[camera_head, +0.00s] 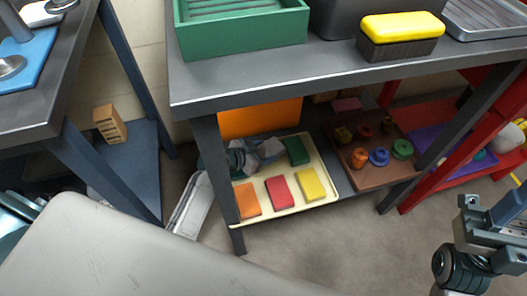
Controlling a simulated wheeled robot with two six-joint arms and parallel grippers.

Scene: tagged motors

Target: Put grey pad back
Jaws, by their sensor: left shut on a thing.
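A cream tray (284,206) lies on the lower shelf of the middle bench. It bears an orange pad (246,200), a red pad (279,191) and a yellow pad (310,184) in the front row, and a green pad (297,151) at the back right. My left gripper (252,157) reaches in from the left under the bench top, over the tray's back left part. It is shut on the grey pad (270,149), left of the green pad. I cannot tell whether the grey pad touches the tray. Part of my right arm shows at the lower right; its fingers are not clear.
The bench top (290,80) overhangs the tray, and its front leg (220,185) stands close to my left arm. A brown tray (375,165) with several round parts lies right of the cream tray. A yellow-topped brush (400,35) and a green crate (240,33) stand above.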

